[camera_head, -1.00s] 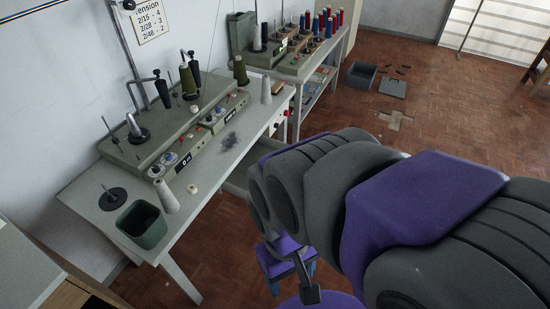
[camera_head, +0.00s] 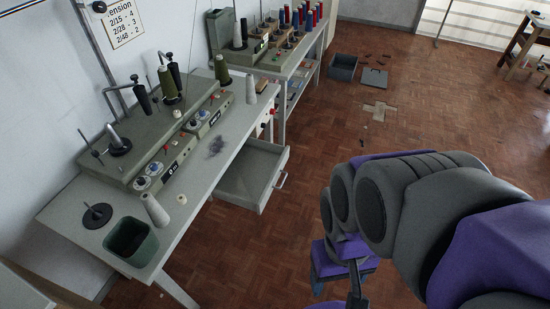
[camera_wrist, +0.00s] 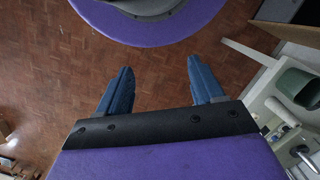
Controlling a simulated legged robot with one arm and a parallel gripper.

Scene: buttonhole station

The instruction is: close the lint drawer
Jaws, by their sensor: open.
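The lint drawer (camera_head: 245,178) is a grey open-topped drawer, pulled out from under the front of the long grey worktable (camera_head: 196,205). Its front bears a pale bar handle (camera_head: 281,180) facing right. In the head view, my gripper (camera_head: 333,262) shows as small blue fingers low in the picture, below and right of the drawer and clear of it. In the wrist view, its two blue fingers (camera_wrist: 158,68) stand wide apart with only brick-red floor between them. I cannot make out the drawer surely in the wrist view.
A dark green bin (camera_head: 132,240), a white cone (camera_head: 155,210) and a patch of grey lint (camera_head: 216,146) are on the worktable beside the winding machine (camera_head: 170,130). A grey box (camera_head: 343,67) and flat lid (camera_head: 374,78) lie on the floor farther back.

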